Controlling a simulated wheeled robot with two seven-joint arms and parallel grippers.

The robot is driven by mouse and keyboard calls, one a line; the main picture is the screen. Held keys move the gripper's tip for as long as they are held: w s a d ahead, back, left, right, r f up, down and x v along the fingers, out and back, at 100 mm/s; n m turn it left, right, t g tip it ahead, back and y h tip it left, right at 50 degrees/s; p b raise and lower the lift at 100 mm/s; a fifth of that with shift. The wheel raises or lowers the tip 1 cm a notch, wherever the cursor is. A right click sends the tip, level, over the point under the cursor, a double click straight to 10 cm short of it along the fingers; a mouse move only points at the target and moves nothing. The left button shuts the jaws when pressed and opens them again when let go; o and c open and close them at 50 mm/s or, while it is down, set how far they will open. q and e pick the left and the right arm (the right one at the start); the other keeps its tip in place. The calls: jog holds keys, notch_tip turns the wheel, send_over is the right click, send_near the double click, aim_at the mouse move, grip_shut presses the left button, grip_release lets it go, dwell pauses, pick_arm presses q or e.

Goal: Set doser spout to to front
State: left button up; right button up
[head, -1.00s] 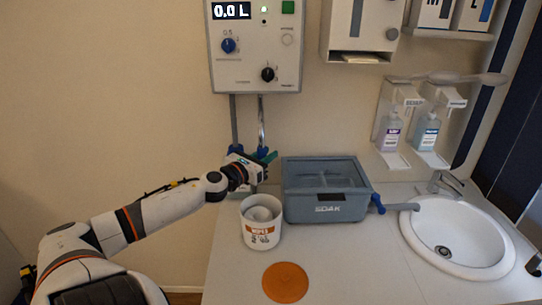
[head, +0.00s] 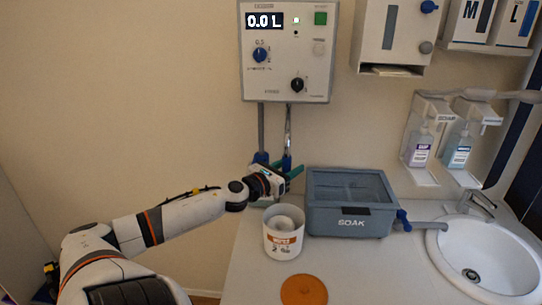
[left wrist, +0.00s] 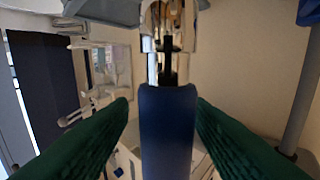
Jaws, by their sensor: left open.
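The doser (head: 286,50) is a grey wall box with a display reading 0.0 L, a blue knob and a black knob. Below it a metal spout (head: 288,125) runs down to a blue sleeve (head: 287,162). My left gripper (head: 288,178) has green fingers and is at the spout's lower end, above the counter. In the left wrist view my left gripper (left wrist: 166,125) is open, with one finger on each side of the blue sleeve (left wrist: 166,118). The metal spout (left wrist: 172,25) continues from the sleeve. I cannot tell whether the fingers touch it. The spout's outlet is not clear in the head view.
A white wipes tub (head: 283,240) stands just below my gripper. A grey-blue soak box (head: 350,222) is right of it, then a sink (head: 485,262). A second pipe (head: 261,130) runs left of the spout. An orange disc (head: 304,290) lies on the counter.

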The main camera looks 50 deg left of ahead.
pick_arm(q)
jog(key=s+d, duration=0.1)
jog(key=s, duration=0.9)
jog(key=shift+s+d+b, duration=0.2)
jog(key=shift+s+b, duration=0.15)
